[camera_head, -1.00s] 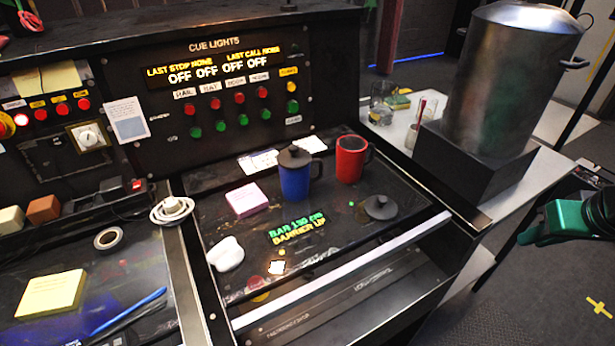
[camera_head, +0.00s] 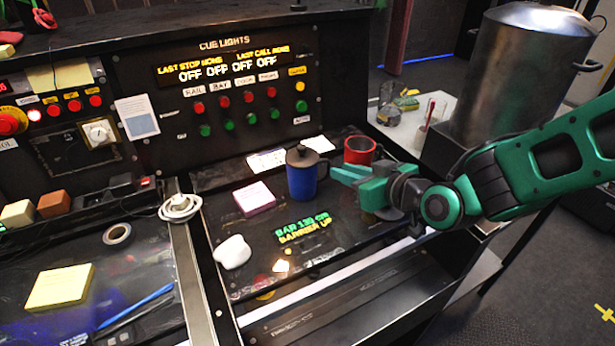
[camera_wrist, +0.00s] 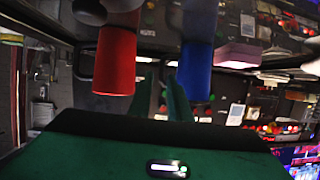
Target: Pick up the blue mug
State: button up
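The blue mug (camera_head: 301,182) stands upright on the console top with a dark lid on it. It also shows in the wrist view (camera_wrist: 196,58), right of the fingers. My gripper (camera_head: 342,172) is to the right of the blue mug, fingers pointing left towards it, with a small gap between them and the mug. The two green fingers (camera_wrist: 161,92) are apart with nothing between them. The mug's handle shows only in part behind its right side.
A red mug (camera_head: 359,150) stands just behind my gripper, its lower part hidden; it shows at left in the wrist view (camera_wrist: 115,60). A pink note block (camera_head: 254,198) and a white lump (camera_head: 233,252) lie left of the blue mug. The cue panel (camera_head: 230,90) rises behind.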

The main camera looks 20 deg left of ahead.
aim_at(328, 164)
jog(key=shift+x, duration=3.4)
jog(key=shift+s+a, duration=0.1)
grip_shut()
